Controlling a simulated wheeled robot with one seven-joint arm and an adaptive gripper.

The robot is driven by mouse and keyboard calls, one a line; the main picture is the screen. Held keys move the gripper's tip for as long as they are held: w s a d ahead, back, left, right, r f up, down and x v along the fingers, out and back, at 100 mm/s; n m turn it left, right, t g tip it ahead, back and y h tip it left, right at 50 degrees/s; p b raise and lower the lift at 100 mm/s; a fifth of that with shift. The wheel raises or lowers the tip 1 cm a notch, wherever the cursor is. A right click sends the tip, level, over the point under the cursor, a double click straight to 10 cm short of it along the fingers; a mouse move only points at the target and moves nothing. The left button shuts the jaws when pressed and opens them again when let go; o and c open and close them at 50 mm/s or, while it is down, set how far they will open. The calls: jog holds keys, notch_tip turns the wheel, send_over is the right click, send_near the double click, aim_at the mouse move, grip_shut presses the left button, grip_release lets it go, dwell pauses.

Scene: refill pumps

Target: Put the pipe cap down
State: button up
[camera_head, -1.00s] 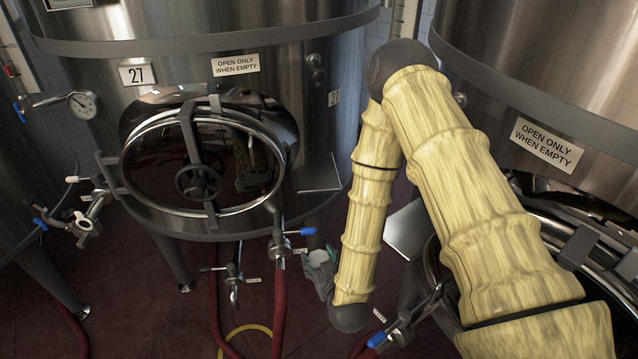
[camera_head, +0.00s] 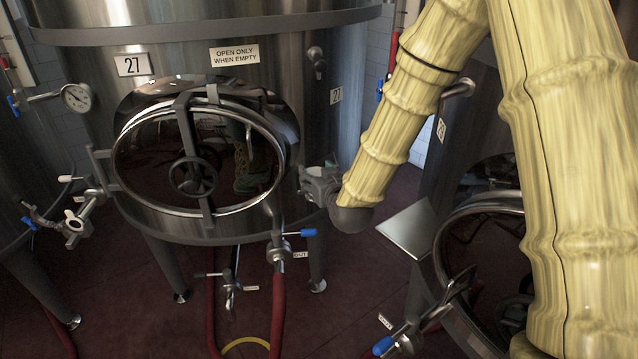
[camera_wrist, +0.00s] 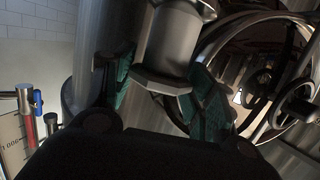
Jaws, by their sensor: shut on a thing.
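The pipe cap (camera_wrist: 170,45) is a grey metal piece with a wide flange. In the wrist view it sits between the green-padded fingers of my gripper (camera_wrist: 163,88), which is shut on it. In the head view my gripper (camera_head: 320,182) is beside the right side of tank 27 (camera_head: 330,50), at the height of its round hatch. The cap is too small there to make out clearly. The small metal shelf on that side of the tank is hidden behind my gripper, and I cannot tell whether the cap touches it.
Tank 27's round hatch (camera_head: 208,208) with its handwheel is left of my gripper. A blue-handled valve (camera_head: 280,246) and red hoses (camera_head: 278,315) are below. Another flat metal shelf (camera_head: 408,230) juts from the right tank. Red floor is open between the tanks.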

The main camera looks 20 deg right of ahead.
jog(key=shift+w+d+r, duration=0.1)
jog(key=shift+w+r, duration=0.05)
jog(key=shift+r, duration=0.1)
jog(key=shift+w+d+r, duration=0.1)
jog(key=shift+w, duration=0.25)
jog(key=shift+w+d+f+p, duration=0.65)
jog(key=shift+w+d+f, duration=0.2)
jog(key=shift+w, duration=1.55)
jog(key=shift+w+d+f+p, duration=0.6)
jog(key=shift+w+d+f, duration=0.25)
jog(key=shift+w, duration=1.6)
jog(key=shift+w+d+f+p, duration=0.65)
jog(key=shift+w+d+f, duration=0.15)
jog(key=shift+w, duration=1.6)
